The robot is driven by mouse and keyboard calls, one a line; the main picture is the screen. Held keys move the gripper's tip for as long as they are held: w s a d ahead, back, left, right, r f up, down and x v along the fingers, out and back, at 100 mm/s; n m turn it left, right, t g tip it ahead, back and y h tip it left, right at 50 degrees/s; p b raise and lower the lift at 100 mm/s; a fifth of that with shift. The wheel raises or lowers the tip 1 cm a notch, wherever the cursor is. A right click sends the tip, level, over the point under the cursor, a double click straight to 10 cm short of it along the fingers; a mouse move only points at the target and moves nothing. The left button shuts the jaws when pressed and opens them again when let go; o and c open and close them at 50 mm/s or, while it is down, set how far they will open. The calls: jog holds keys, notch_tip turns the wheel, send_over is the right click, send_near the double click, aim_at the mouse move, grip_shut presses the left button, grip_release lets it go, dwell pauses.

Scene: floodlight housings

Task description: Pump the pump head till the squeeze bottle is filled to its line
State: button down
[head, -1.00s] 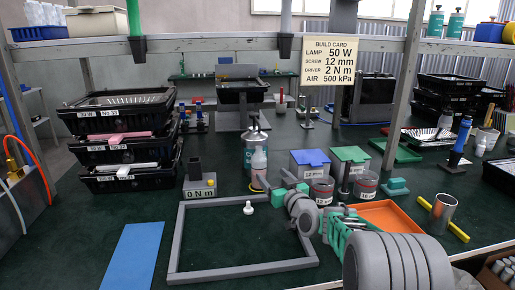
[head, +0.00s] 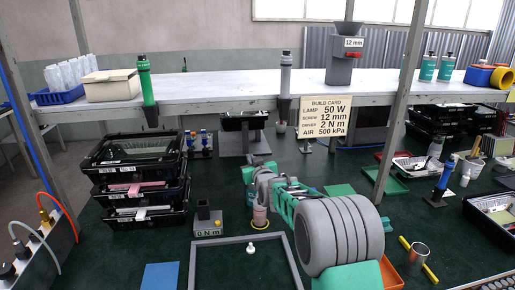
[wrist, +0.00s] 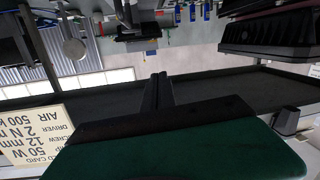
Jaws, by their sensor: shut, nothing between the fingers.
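The squeeze bottle (head: 260,214), pale with a pinkish lower part, stands upright on the green bench top behind the grey frame. Its fill line is too small to make out. The teal pump bottle (head: 249,198) stands just behind it and is mostly covered by my arm's end. The pump head is hidden behind my gripper (head: 250,172). My gripper is at the height of the pump bottle's top; whether it touches the pump head cannot be told. In the wrist view my gripper's dark fingers (wrist: 158,92) are together, with nothing between them.
Stacked black trays (head: 135,185) stand left, beside a grey "0 N m" block (head: 207,222). The build card (head: 325,118) hangs from the shelf (head: 220,90) above.

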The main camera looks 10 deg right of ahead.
jog(key=d+m, duration=0.1)
jog(key=d+m+h, duration=0.2)
jog(key=d, duration=0.1)
jog(key=shift+f, duration=0.4)
jog(key=shift+w, duration=0.2)
jog(key=w+p, duration=0.1)
jog(key=w, duration=0.2)
jog(key=w+f+p, duration=0.1)
jog(key=w, duration=0.2)
jog(key=w+p, duration=0.1)
jog(key=w, duration=0.2)
jog(key=shift+w+f, duration=0.15)
jog(key=shift+w, duration=0.1)
jog(key=f, duration=0.1)
jog(key=f+p, duration=0.1)
jog(key=f, duration=0.1)
jog(key=shift+w+f+p, duration=0.25)
jog(key=shift+p, duration=0.05)
jog(key=shift+f, duration=0.35)
